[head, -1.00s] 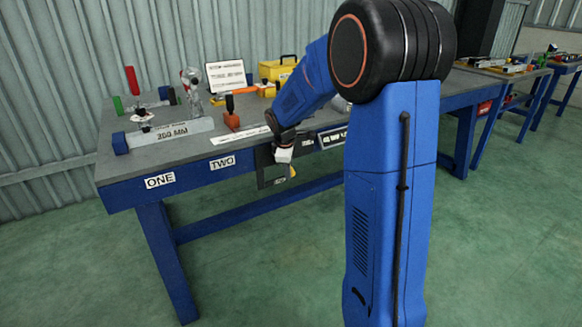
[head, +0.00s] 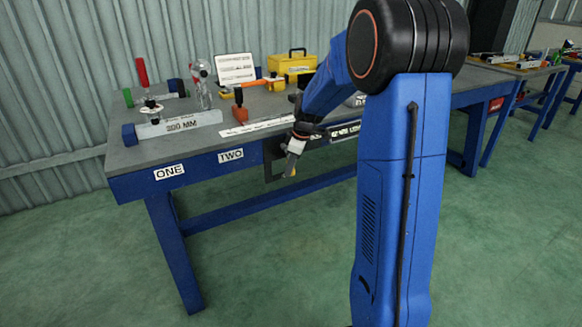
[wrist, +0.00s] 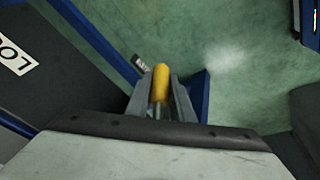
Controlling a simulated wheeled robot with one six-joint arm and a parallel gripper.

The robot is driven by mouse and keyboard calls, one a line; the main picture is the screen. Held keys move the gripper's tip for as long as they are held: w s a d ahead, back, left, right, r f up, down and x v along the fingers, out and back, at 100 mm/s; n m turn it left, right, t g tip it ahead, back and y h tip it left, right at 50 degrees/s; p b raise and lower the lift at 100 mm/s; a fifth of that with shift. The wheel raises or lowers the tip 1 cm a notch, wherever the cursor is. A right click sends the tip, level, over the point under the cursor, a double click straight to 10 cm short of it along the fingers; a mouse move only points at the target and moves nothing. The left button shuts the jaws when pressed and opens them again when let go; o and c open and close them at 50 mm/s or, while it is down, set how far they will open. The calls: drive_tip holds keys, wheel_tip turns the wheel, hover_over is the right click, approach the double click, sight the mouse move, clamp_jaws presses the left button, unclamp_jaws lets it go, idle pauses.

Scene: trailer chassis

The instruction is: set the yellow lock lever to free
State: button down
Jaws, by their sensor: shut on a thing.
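The yellow lock lever (wrist: 161,82) shows in the wrist view as a yellow rounded handle on a grey metal stem. It lies between the two fingers of my gripper (wrist: 162,100), which is shut on it. In the head view my gripper (head: 290,166) is at the front edge of the workbench, beside a dark panel. A small yellow part of the lever (head: 293,172) shows at the fingertips there. The lever's pivot and any position marks beside it are hidden or too small to read.
The blue workbench (head: 133,188) has front labels ONE (head: 169,172) and TWO (head: 231,155). A dark panel (head: 274,160) hangs under its edge. The floor in front is clear.

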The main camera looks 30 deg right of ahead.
drive_tip(key=c, duration=1.8)
unclamp_jaws()
drive_tip(key=v, duration=1.7)
drive_tip(key=shift+s+d+r, duration=0.15)
